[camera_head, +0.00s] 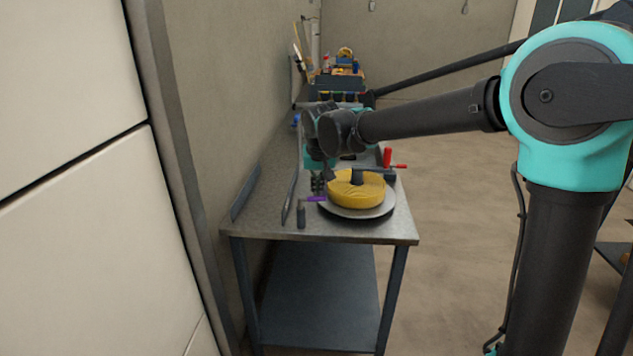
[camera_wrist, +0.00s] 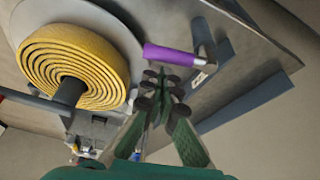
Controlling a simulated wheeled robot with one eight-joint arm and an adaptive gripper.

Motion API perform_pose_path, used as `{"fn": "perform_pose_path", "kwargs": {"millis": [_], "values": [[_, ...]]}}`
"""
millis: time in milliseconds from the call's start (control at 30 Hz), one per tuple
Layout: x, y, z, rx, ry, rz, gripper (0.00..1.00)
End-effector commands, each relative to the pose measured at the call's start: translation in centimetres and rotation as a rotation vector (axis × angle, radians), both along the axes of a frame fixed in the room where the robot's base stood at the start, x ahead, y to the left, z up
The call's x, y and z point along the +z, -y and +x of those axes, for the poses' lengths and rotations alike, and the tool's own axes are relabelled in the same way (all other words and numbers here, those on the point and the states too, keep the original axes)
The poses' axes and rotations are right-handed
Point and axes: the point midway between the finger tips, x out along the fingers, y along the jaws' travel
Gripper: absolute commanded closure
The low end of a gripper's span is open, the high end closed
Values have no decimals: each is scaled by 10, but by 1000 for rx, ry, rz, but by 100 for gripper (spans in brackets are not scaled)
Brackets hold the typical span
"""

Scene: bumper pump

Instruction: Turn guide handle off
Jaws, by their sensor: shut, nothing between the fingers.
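A purple handle (camera_head: 315,198) sits at the front left of the metal bench, beside the yellow coil, and joins a dark post (camera_head: 301,216). In the wrist view the purple handle (camera_wrist: 168,54) lies just beyond my fingertips, with a small white label near its inner end. My gripper (camera_head: 318,184) points down close to the handle. In the wrist view my gripper (camera_wrist: 160,86) has its fingertips together with nothing between them. A narrow gap seems to part them from the handle; I cannot tell if they touch. Red handles (camera_head: 388,157) stand behind the coil.
The yellow coil (camera_head: 357,190) sits on a round grey plate (camera_head: 361,212) right beside my gripper. Tools and containers fill the far end. Open floor lies to the right.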

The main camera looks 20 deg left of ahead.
Motion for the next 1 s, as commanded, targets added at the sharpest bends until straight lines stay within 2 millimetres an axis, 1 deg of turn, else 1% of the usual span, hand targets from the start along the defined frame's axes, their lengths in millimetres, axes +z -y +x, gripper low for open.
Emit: {"fn": "perform_pose_path", "kwargs": {"millis": [367, 633, 900, 1000], "values": [[0, 1, -2, 0, 0, 0, 100], [-2, 10, -21, 0, -1, -2, 100], [-3, 10, -23, 1, -7, -2, 100], [-3, 10, -21, 1, -7, -2, 100]]}}
